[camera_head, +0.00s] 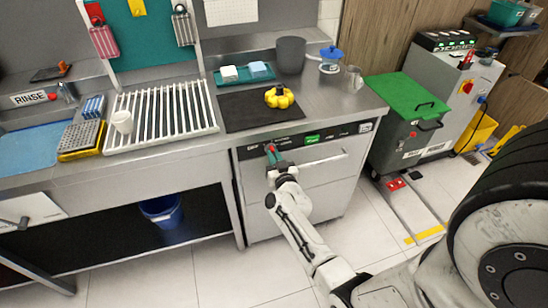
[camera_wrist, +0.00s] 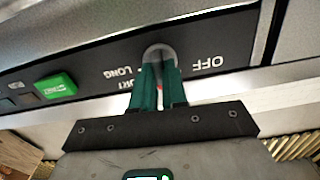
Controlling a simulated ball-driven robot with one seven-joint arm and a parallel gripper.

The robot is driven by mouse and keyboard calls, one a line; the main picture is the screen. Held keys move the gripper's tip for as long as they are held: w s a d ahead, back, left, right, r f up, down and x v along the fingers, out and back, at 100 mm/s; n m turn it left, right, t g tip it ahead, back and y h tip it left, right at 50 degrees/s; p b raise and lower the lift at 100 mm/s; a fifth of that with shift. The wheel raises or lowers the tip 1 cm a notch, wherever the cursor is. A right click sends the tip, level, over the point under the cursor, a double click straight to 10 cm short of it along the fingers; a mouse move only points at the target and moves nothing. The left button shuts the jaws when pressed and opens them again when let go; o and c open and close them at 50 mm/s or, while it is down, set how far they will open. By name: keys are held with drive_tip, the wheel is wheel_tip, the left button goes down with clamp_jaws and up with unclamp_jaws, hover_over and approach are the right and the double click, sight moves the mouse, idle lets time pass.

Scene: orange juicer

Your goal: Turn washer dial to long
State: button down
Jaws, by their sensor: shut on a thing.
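The washer (camera_head: 318,178) is a steel front-panel unit under the counter, with a dark control strip along its top. In the wrist view the round grey dial (camera_wrist: 158,50) sits on this strip. The label OFF (camera_wrist: 208,64) is to its right, and the partly covered SHORT and the LONG label (camera_wrist: 118,72) are to its left, all upside down. My gripper (camera_wrist: 158,78) has its green fingers closed around the dial, and a bit of red shows between them. In the head view my gripper (camera_head: 272,153) is at the strip's left end. Which label the dial points to cannot be told.
A green lit button (camera_head: 312,139) is right of the dial on the strip. Above, the counter holds a black mat (camera_head: 240,112) with a yellow object (camera_head: 279,97). A green-lidded bin (camera_head: 406,95) stands right of the washer. The floor in front is clear.

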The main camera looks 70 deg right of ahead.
drive_tip(key=shift+m+b, duration=0.8)
drive_tip(key=shift+m, duration=6.6)
drive_tip(key=c, duration=1.2)
unclamp_jaws()
drive_tip(key=shift+o, duration=0.2)
drive_tip(key=shift+s, duration=0.1)
drive_tip(key=p+v, duration=0.2)
drive_tip(key=v, duration=0.8)
drive_tip(key=shift+s+a, duration=0.25)
drive_tip(key=shift+a, duration=0.05)
